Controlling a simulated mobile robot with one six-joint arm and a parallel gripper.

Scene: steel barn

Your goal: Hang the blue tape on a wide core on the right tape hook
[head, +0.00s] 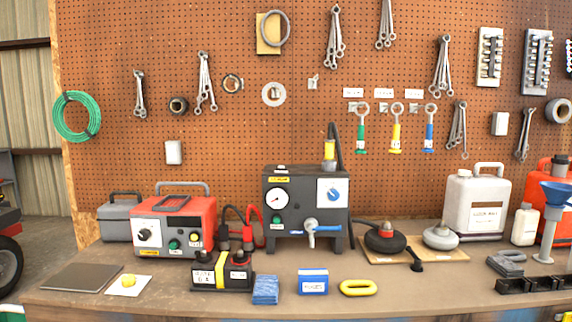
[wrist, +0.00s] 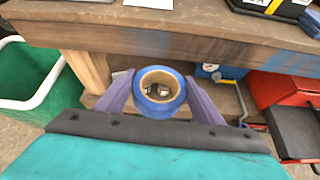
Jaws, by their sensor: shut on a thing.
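The blue tape (wrist: 160,111), a roll with a wide tan core, is held between the two purple fingers of my gripper (wrist: 160,90) in the wrist view. Its open core faces the camera. It is in front of and below the bench edge. My gripper and the tape do not show in the head view. On the pegboard in the head view, a small metal hook (head: 313,82) looks empty. I cannot tell for sure which hook is the right tape hook.
The pegboard (head: 300,125) stands behind the bench (head: 215,302). A dark grey machine (head: 305,205) with a raised black lever is on the bench below the small hook. Tagged wrenches hang to the right. In the wrist view, a green bin (wrist: 25,75) is left and a red box (wrist: 285,88) right.

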